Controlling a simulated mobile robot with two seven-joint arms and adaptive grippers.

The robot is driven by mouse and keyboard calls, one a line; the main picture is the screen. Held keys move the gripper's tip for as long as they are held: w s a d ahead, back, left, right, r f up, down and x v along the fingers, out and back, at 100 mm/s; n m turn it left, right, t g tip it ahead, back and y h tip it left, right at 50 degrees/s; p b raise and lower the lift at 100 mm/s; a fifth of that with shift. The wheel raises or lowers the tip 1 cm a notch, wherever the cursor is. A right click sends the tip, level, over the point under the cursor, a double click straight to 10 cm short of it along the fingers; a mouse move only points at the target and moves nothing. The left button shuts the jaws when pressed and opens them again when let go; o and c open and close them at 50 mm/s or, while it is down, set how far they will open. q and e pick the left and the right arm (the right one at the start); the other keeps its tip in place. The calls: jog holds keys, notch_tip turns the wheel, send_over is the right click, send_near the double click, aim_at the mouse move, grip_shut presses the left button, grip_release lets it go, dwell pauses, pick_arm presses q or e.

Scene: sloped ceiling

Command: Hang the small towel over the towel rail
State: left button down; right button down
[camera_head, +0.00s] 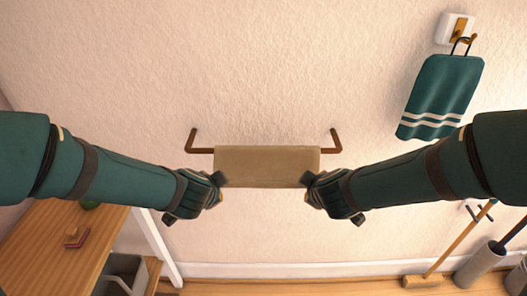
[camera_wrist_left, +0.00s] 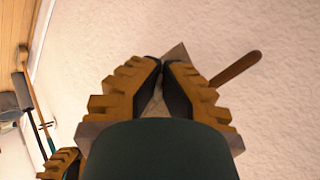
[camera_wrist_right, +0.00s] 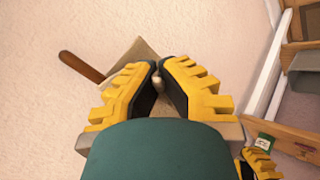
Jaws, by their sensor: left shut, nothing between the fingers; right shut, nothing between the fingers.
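A small beige towel (camera_head: 267,166) lies over the middle of the brown towel rail (camera_head: 203,151) on the wall, its front face hanging below the bar. How far it hangs behind is hidden. My left gripper (camera_head: 219,183) is shut at the towel's lower left corner, and my right gripper (camera_head: 308,183) is shut at its lower right corner. In the left wrist view the closed fingertips (camera_wrist_left: 161,62) are in front of the towel edge (camera_wrist_left: 179,54). The right wrist view shows closed fingertips (camera_wrist_right: 158,66) by the towel (camera_wrist_right: 137,52). Whether they touch it is unclear.
A teal striped cloth (camera_head: 440,95) hangs from a wall hook at upper right. A wooden surface (camera_head: 50,250) with small items and a grey bin (camera_head: 125,275) are at lower left. A broom (camera_head: 450,255) and a grey cylinder (camera_head: 478,265) stand at lower right.

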pick_arm(q)
jog(key=shift+a+f, duration=0.1)
jog(key=shift+f, duration=0.15)
pick_arm(e)
jog(key=shift+f, duration=0.25)
pick_arm(q)
jog(key=c, duration=0.9)
grip_release()
jog(key=shift+c, duration=0.2)
pick_arm(e)
jog(key=c, duration=0.9)
grip_release()
jog(key=shift+c, duration=0.2)
